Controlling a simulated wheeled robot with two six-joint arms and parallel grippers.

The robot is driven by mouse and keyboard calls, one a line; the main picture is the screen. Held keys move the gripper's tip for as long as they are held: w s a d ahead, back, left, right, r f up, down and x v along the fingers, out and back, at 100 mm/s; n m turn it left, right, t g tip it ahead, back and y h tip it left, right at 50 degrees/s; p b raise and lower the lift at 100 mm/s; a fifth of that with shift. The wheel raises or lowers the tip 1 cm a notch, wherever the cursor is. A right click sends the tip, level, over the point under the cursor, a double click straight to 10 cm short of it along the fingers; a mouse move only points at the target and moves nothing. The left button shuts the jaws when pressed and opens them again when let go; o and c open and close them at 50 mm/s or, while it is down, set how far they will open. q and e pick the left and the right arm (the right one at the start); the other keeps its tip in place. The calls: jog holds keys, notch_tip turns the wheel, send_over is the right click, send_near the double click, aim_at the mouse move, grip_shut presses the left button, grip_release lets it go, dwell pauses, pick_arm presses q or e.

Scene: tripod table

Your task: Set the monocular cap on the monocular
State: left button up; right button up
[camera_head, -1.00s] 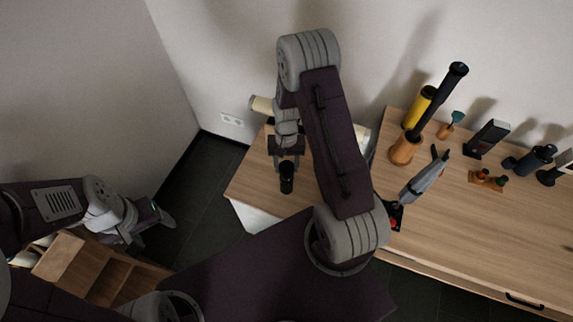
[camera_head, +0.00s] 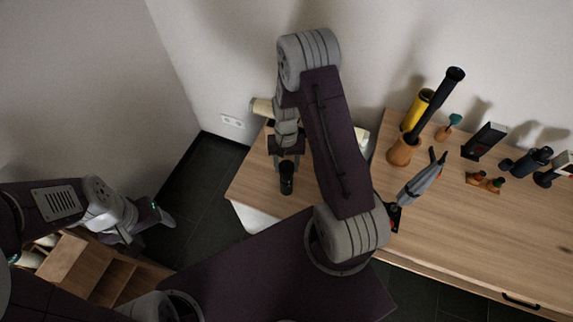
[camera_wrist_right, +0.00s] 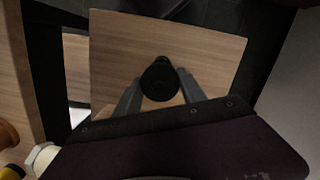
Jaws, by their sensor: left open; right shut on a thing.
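A dark upright cylinder, which looks like the monocular (camera_head: 287,181), stands near the left end of the wooden table in the head view. My right gripper (camera_head: 287,160) is directly above it, pointing down. In the right wrist view a round black disc with a small tab, which looks like the monocular cap (camera_wrist_right: 159,81), sits between the fingers of my right gripper (camera_wrist_right: 158,97), which is shut on it. The disc hides whatever lies beneath it. I cannot tell whether cap and monocular touch. My left gripper (camera_head: 158,219) is open and empty, away from the table at the left.
The wooden table (camera_head: 470,235) also bears an orange-brown cup (camera_head: 403,151) with a black tube, a yellow cylinder (camera_head: 416,110), a black upright block (camera_head: 484,141) and a dark lying device (camera_head: 528,161). A wooden shelf unit (camera_head: 85,270) is at lower left.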

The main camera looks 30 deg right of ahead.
dwell(0.5)
jog(key=o, duration=1.2)
jog(key=r+p, duration=0.3)
jog(key=w+r+p, duration=0.1)
jog(key=r+p, duration=0.2)
jog(key=r, duration=0.1)
jog(key=r+p, duration=0.3)
jog(key=r, duration=0.1)
jog(key=shift+w+d+p, duration=0.2)
jog(key=shift+d+p, duration=0.15)
jog(key=shift+p, duration=0.05)
jog(key=shift+f, duration=0.1)
